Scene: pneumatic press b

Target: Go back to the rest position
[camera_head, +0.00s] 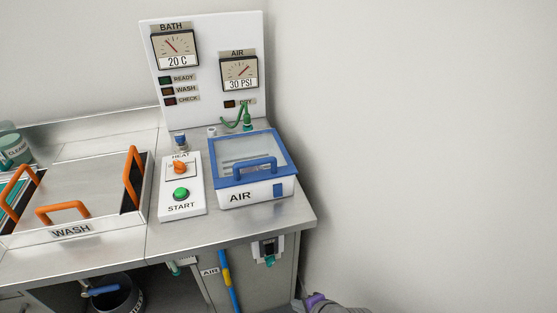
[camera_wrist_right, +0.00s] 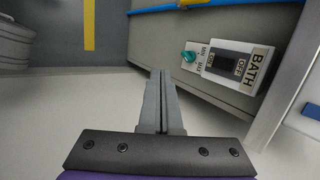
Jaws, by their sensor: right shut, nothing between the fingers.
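My right gripper (camera_wrist_right: 158,85) is shut and empty in the right wrist view, its two grey fingers together. In the head view only a small part of my right arm and gripper (camera_head: 299,304) shows at the bottom edge, beside the bench front and below the bench top. In the wrist view the fingers are apart from the bench front, near a BATH switch box (camera_wrist_right: 231,65) with a teal knob (camera_wrist_right: 188,56). My left gripper is in neither view.
The bench carries a WASH basin (camera_head: 72,231) with orange handles, a HEAT/START box (camera_head: 181,208) and a blue-lidded AIR box (camera_head: 254,190). A gauge panel (camera_head: 205,50) stands behind. A dark bucket (camera_head: 117,296) is underneath. Right of the bench is open, with a bare wall.

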